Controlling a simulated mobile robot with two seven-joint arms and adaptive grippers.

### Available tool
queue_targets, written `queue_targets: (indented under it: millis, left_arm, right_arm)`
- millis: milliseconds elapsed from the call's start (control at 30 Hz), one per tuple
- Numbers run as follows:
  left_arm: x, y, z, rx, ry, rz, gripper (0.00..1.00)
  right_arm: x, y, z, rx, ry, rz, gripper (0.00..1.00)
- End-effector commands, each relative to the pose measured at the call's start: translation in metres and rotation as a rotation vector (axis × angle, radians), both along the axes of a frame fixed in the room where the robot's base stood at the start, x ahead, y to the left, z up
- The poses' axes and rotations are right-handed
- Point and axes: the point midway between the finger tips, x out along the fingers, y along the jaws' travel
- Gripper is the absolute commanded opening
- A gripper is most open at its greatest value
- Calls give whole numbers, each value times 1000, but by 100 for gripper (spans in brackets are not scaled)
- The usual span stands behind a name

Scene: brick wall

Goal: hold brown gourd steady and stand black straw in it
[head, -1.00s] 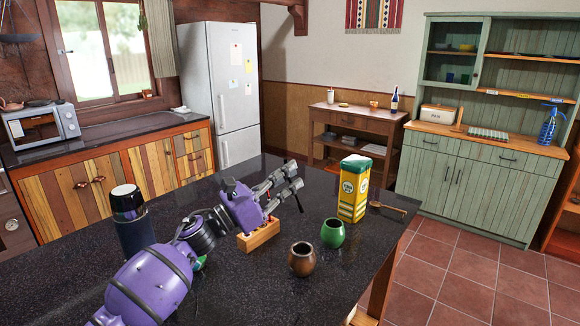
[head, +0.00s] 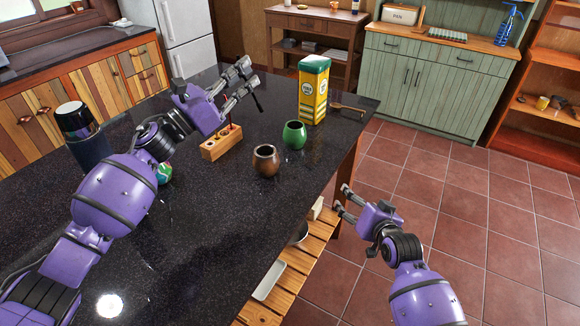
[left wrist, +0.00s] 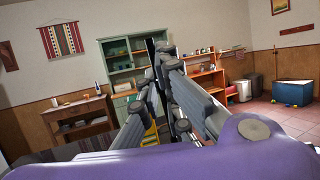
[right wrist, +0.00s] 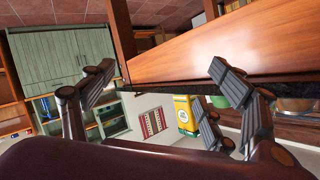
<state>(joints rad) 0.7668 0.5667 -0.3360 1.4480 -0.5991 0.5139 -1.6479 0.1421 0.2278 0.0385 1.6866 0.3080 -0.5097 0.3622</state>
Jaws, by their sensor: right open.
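The brown gourd (head: 266,163) stands upright on the dark counter, open at the top, with nothing seen in it. My left gripper (head: 249,74) is raised behind and left of the gourd, above the wooden block. It is shut on the black straw (head: 258,102), which sticks out tilted below the fingertips. In the left wrist view the fingers are close together around a dark thin shape. My right gripper (head: 340,199) is open and empty, off the counter's right edge and apart from the gourd. The right wrist view shows its spread fingers (right wrist: 162,82).
The green gourd (head: 294,135) stands just behind the brown one. A wooden block with holes (head: 222,142), a yellow carton (head: 313,92), a spoon (head: 348,108) and a dark flask (head: 82,136) are on the counter (head: 215,220). A slatted wooden shelf (head: 290,280) lies below its right edge.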

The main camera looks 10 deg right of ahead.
Motion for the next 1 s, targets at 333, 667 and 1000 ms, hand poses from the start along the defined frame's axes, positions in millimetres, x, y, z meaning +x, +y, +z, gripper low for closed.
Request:
queue_targets:
  millis: [333,667,1000]
  left_arm:
    - [0,0,0,0,0,0,0]
    - [0,0,0,0,0,0,0]
    - [0,0,0,0,0,0,0]
  right_arm:
    - [85,45,115,81,-121,124,80]
    - [50,173,134,-80,-95,528,80]
    - [45,207,124,-113,-75,621,80]
